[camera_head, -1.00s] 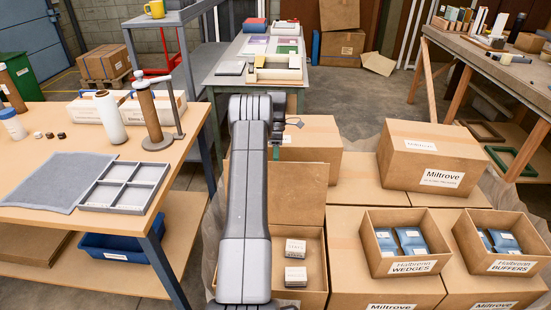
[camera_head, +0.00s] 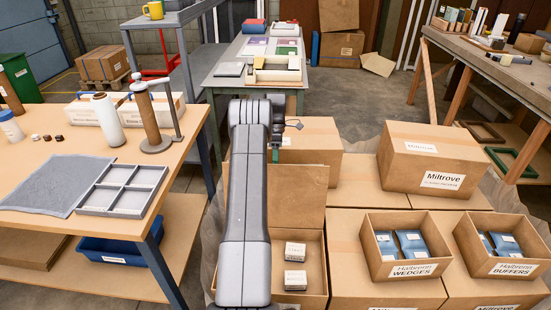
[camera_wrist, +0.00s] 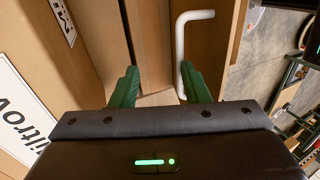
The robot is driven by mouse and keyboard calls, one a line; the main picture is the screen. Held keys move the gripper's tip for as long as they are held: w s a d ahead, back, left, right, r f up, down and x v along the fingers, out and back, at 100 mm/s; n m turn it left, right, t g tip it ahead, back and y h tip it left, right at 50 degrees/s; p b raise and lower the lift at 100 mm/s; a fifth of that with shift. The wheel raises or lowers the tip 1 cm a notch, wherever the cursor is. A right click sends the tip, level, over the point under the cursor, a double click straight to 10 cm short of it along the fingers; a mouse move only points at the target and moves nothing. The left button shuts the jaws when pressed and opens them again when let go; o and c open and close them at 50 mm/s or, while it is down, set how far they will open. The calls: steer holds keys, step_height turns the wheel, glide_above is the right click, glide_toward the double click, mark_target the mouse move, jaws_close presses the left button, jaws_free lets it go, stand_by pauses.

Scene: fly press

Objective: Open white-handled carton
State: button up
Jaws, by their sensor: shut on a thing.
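The open carton (camera_head: 316,284) stands at the front, left of the other cartons, with its lid (camera_head: 303,195) raised upright at the back. Two small labelled boxes (camera_head: 295,250) lie inside. A white bar handle (camera_wrist: 180,40) on brown board shows in the wrist view; I cannot find it in the head view. In the head view my gripper (camera_head: 277,153) is by the lid's top edge, largely hidden by my arm.
A closed Miltrove carton (camera_head: 432,160) stands to the right. The wedges carton (camera_head: 382,265) and buffers carton (camera_head: 480,262) sit in front of it. Another carton (camera_head: 318,150) is just behind the lid. A wooden table (camera_head: 60,220) borders the left side.

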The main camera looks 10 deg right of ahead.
steer(key=shift+g, duration=0.3)
steer(key=x, duration=0.4)
steer(key=shift+w+f, duration=0.15)
steer(key=shift+w, duration=0.05)
steer(key=s+p+v, duration=0.1)
steer(key=p+v, duration=0.9)
steer(key=v, duration=0.6)
steer(key=shift+r, duration=0.3)
steer(key=shift+f, duration=0.2)
steer(key=w+d+b+x, duration=0.1)
steer(key=b+x, duration=0.8)
steer(key=x, duration=0.1)
steer(key=shift+a+f+b, duration=0.4)
steer(key=shift+a, duration=0.05)
